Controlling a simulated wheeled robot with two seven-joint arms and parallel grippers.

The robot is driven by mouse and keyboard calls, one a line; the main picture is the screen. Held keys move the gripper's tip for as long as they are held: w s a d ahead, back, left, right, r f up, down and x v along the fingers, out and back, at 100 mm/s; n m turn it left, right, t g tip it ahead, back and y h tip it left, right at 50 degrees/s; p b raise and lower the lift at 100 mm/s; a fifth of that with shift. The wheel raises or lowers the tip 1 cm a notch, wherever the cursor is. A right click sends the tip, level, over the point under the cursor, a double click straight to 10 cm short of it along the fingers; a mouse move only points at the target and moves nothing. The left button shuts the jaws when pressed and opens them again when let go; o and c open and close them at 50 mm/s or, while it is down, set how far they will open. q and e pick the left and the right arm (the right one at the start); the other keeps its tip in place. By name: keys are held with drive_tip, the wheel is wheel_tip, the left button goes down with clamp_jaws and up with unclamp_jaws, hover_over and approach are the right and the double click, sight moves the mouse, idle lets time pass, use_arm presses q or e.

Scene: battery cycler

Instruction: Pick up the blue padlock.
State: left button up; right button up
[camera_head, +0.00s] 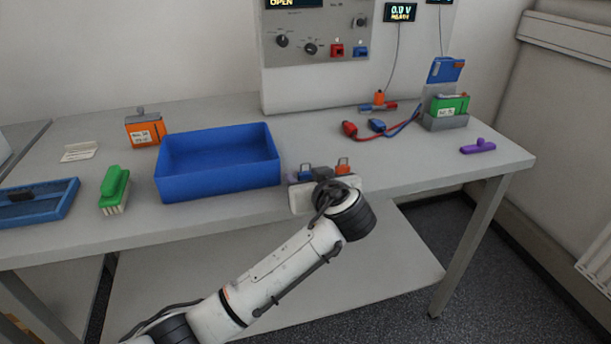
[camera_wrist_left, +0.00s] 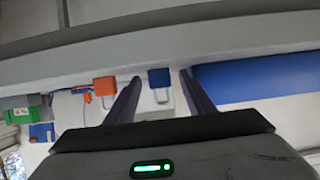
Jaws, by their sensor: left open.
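The blue padlock (camera_head: 306,170) is small and sits near the front edge of the table, right of the blue bin. In the left wrist view the blue padlock (camera_wrist_left: 159,77) shows between my fingertips, with its shackle toward me. My left gripper (camera_head: 308,177) is open, with its fingers on either side of the padlock; it also shows in the left wrist view (camera_wrist_left: 160,88). I cannot tell whether the fingers touch the padlock. An orange padlock (camera_head: 343,165) is just to the right of it; it also shows in the left wrist view (camera_wrist_left: 104,86). My right gripper is out of view.
A blue bin (camera_head: 217,184) stands close on the left. A green brush (camera_head: 115,187), an orange box (camera_head: 145,130) and a blue tray (camera_head: 65,205) lie farther left. Red and blue leads (camera_head: 385,130), a green battery in a grey holder (camera_head: 452,106) and a purple object (camera_head: 478,146) are right.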

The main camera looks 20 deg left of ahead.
use_arm(q)
clamp_jaws()
